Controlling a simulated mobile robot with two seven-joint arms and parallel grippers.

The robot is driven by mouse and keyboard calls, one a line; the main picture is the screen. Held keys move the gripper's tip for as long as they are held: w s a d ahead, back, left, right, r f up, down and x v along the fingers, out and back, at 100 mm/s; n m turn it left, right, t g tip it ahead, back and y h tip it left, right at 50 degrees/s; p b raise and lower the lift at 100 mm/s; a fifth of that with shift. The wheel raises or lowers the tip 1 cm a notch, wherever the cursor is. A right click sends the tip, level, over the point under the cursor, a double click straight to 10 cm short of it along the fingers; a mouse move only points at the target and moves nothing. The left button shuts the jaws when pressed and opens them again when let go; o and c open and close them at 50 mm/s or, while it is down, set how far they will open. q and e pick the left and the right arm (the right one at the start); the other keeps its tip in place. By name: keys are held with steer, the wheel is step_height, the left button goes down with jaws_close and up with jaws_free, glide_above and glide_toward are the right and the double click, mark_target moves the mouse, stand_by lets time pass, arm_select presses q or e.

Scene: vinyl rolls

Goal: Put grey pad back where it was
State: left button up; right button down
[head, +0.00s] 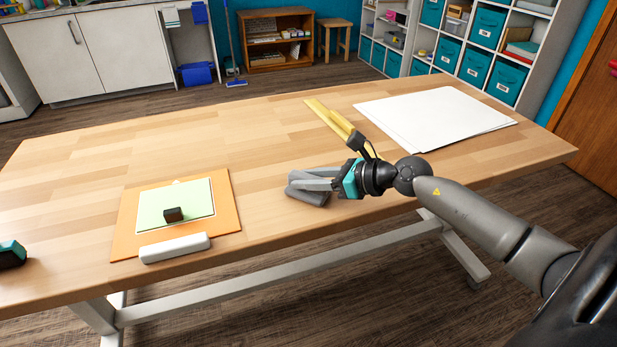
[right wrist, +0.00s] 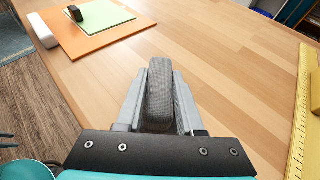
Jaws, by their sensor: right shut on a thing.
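The grey pad (right wrist: 159,95) is a dark grey rounded block between the fingers of my right gripper in the right wrist view. In the head view the pad (head: 308,197) is at the table's front edge side, partly hidden by the fingers. My right gripper (head: 303,182) is shut on it, low at the tabletop; whether the pad touches the wood I cannot tell. My left gripper (head: 12,254) shows only as a dark and teal piece at the left edge of the head view, its fingers unclear.
An orange sheet (head: 125,224) with a green sheet (head: 151,204), a small dark block (head: 173,214) and a white roll-shaped bar (head: 175,248) lies to the left. A yellow ruler (head: 325,115) and white paper sheets (head: 435,115) lie behind and right. The wooden table (head: 250,145) is clear between.

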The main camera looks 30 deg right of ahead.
steer(key=shift+f, duration=0.15)
stand_by(0.3)
steer(key=shift+c, duration=2.3)
jaws_free()
steer(key=shift+o, duration=0.2)
steer(key=o, duration=0.4)
steer(key=shift+s+d, duration=0.4)
steer(key=shift+s, duration=0.25)
steer(key=shift+s+d, duration=0.35)
steer(key=shift+s, duration=0.35)
steer(key=shift+s+d, duration=0.4)
steer(key=shift+s, duration=0.25)
steer(key=shift+s+d, duration=0.6)
steer(key=shift+s, duration=0.35)
steer(key=shift+s+d, duration=0.55)
steer(key=shift+s, duration=0.4)
